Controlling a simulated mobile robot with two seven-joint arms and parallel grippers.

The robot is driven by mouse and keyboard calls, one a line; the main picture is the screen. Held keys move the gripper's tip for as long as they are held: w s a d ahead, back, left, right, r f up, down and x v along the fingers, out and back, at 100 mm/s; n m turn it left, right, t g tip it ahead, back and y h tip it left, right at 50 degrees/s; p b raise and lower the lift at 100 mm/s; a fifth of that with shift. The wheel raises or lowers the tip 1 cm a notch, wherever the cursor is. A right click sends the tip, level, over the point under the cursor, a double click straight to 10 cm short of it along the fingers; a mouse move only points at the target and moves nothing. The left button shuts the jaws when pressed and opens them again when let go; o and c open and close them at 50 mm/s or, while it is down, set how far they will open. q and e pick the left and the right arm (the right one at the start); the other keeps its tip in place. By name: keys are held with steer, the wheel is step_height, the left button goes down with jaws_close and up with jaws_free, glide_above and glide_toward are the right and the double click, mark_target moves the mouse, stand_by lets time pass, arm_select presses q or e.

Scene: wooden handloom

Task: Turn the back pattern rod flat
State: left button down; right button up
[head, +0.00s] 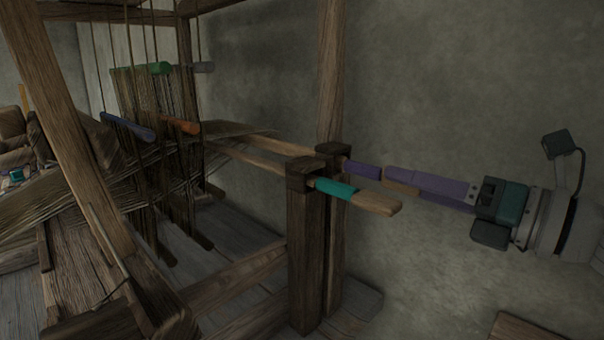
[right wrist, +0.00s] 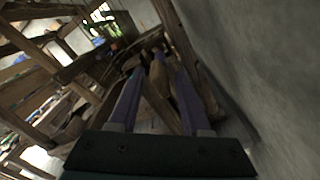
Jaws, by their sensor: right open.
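The back pattern rod has a purple band (head: 360,170) and a bare wooden end (head: 400,188). It runs from the loom past the top of a post, behind the front rod with its teal band (head: 336,189) and flat wooden end. My right gripper (head: 403,181) comes from the right with purple fingers, open, at the back rod's end. In the right wrist view the two fingers stand apart (right wrist: 160,72), with the rod's wooden end (right wrist: 161,106) between them. I cannot tell whether they touch it, and the fingers partly hide its tilt. My left gripper is not clearly visible.
Wooden posts (head: 305,245) stand just left of the rod ends. The loom frame (head: 75,110), hanging cords and coloured bars (head: 145,69) fill the left. A plain wall (head: 470,90) lies behind; the space in front of the gripper looks free.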

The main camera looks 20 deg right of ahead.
steer(key=shift+w+a, duration=0.3)
steer(key=shift+w, duration=0.35)
